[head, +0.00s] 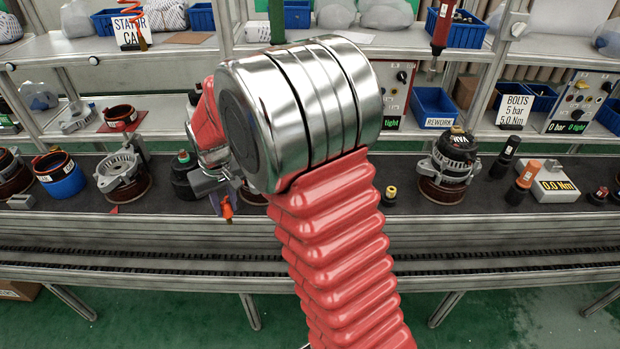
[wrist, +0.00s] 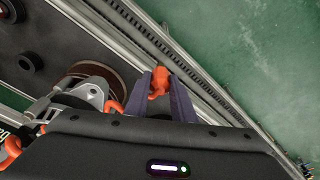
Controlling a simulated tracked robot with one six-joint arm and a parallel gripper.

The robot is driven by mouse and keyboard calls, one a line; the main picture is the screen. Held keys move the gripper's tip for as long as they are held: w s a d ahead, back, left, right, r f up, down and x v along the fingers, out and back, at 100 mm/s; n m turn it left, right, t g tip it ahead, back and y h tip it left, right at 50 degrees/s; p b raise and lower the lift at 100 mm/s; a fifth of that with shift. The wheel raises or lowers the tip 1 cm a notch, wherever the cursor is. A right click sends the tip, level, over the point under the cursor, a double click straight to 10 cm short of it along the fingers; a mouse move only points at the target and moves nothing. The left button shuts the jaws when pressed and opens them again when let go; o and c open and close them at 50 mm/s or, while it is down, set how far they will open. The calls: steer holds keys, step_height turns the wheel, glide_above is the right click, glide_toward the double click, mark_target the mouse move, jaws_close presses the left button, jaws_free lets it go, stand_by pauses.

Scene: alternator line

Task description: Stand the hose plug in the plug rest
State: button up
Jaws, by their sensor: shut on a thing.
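My gripper (head: 228,194) is low over the front part of the dark bench top, partly hidden behind my own arm in the head view. In the wrist view its two dark fingers (wrist: 163,98) are shut on a small orange-red piece, which I take for the hose plug (wrist: 158,80). The plug also shows in the head view (head: 227,207), hanging below the fingers near the bench's front edge. I cannot tell whether it touches the surface. I cannot make out the plug rest for sure; my arm hides part of the bench.
An assembled alternator (head: 447,168) stands right. The chain rail (head: 120,256) runs along the front.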

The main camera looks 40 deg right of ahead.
steer(key=shift+a, duration=0.25)
